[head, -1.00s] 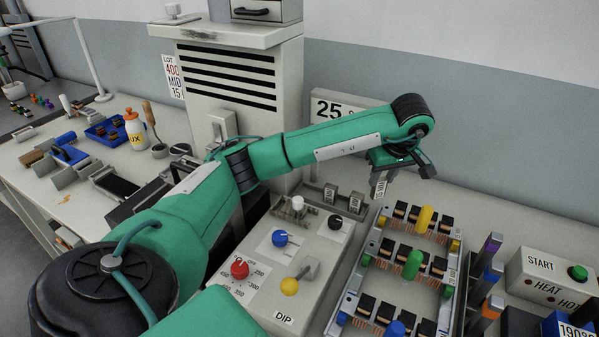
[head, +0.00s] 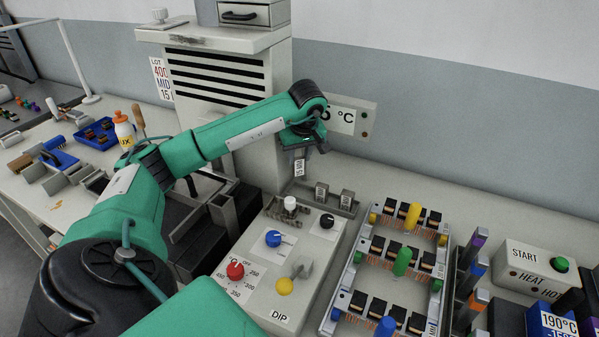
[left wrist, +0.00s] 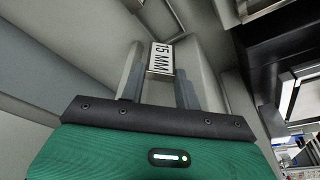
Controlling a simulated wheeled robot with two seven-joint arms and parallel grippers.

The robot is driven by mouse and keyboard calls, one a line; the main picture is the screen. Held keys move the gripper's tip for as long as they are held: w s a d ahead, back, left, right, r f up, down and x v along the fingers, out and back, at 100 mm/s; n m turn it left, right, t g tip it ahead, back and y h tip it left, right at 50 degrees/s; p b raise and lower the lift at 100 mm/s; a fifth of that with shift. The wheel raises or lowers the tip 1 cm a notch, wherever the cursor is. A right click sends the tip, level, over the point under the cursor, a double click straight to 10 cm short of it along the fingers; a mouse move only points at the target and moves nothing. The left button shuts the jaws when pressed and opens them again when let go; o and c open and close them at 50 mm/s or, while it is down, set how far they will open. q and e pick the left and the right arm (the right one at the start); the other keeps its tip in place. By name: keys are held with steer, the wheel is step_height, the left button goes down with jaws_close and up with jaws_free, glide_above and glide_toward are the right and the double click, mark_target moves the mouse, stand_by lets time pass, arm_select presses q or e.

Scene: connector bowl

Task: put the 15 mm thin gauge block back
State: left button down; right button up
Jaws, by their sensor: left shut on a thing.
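My left gripper (head: 301,160) is shut on the 15 mm gauge block (head: 299,168), a small block with a white label, held upright in the air. In the left wrist view the block (left wrist: 161,58) sits between the fingers (left wrist: 160,75), its "15 MM" label readable. Below it, behind the dip station, is a low grey rack (head: 331,205) with two labelled blocks standing in it, one (head: 321,192) left and one (head: 346,199) right. The rack's left part shows a free stretch beside the left block. My right gripper is not in view.
The dip station (head: 262,288) with knobs and a yellow-ended lever lies in front of the rack. A tray of coils (head: 349,277) with coloured pegs is to the right. A temperature display (head: 366,118) and a vented cabinet (head: 285,75) stand behind the arm.

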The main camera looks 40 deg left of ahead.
mark_target(300, 174)
arm_select(q)
steer(key=f, duration=0.3)
steer(key=shift+w+d, duration=0.1)
steer(key=shift+d, duration=0.15)
step_height(300, 174, down, 3)
steer(key=shift+f+p, duration=0.1)
steer(key=shift+p, duration=0.45)
steer(key=shift+a+f, duration=0.15)
steer(key=shift+f, duration=0.35)
steer(key=c, duration=1.2)
jaws_free()
steer(key=shift+c, duration=0.2)
steer(key=shift+o, duration=1.1)
steer(key=shift+r, duration=0.65)
steer(key=b+v, duration=0.1)
steer(key=v, duration=1)
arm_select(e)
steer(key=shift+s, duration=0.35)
